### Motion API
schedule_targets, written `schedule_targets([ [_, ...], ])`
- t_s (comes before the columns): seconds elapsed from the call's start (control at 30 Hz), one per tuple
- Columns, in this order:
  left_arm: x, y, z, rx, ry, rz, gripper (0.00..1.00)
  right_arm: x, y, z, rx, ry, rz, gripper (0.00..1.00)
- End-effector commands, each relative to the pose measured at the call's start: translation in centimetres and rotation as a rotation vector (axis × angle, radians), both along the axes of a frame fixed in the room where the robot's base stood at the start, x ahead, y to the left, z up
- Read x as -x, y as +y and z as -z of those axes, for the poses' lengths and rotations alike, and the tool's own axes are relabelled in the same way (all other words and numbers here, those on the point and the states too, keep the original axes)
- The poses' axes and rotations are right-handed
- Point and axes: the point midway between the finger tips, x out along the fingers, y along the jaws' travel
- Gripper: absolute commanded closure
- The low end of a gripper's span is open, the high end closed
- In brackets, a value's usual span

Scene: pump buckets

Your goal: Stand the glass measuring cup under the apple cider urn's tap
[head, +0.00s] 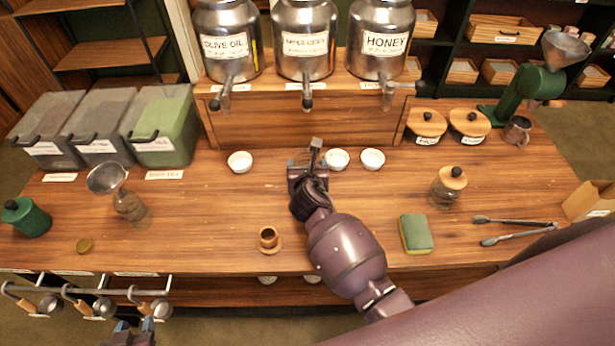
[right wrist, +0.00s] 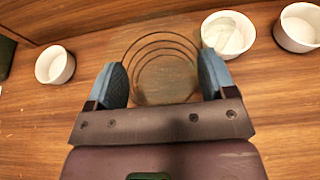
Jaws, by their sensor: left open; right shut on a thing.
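The apple cider urn (head: 305,45) is the middle of three metal urns on the wooden riser. Its tap (head: 307,95) hangs over the riser's front edge. My right gripper (head: 305,163) is on the tabletop's far side, in front of the riser and roughly in line below that tap. In the right wrist view its two blue fingers are shut on the clear glass measuring cup (right wrist: 165,75), one on each side. The cup looks upright; the gripper mostly hides it in the head view. I cannot tell whether its base touches the table. My left gripper (head: 135,328) is open and empty at the bottom left.
Small white bowls stand close by: one to the left (head: 240,161), two to the right (head: 337,159) (head: 372,159). The olive oil urn (head: 227,45) and honey urn (head: 380,45) flank the cider urn. A sponge (head: 416,234) and wooden cup (head: 268,238) lie nearer.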

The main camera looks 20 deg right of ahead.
Motion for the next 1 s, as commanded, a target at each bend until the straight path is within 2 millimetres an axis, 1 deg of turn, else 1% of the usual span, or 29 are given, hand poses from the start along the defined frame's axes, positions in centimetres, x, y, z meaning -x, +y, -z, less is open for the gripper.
schedule_targets([
  [0.03, -0.1, 0.0, -0.2, 0.0, -0.001, 0.0, 0.57, -0.6, -0.2, -0.2, 0.003, -0.001, -0.001, 0.51],
  [0.2, -0.2, 0.0, -0.7, -0.001, -0.008, 0.003, 0.57, -2.2, -0.6, -0.2, 0.003, -0.002, -0.001, 0.51],
  [0.5, -0.3, 0.0, -0.8, -0.001, -0.011, 0.003, 0.57, -4.6, -1.3, 0.0, 0.003, -0.001, -0.001, 0.51],
  [0.7, -0.2, 0.0, -0.6, -0.001, -0.008, 0.003, 0.57, -5.4, -1.6, 0.0, 0.001, -0.002, 0.0, 0.51],
  [1.0, 0.1, 0.0, -0.4, -0.001, -0.001, 0.001, 0.57, -5.5, -1.6, 0.0, 0.001, -0.001, 0.0, 0.51],
])
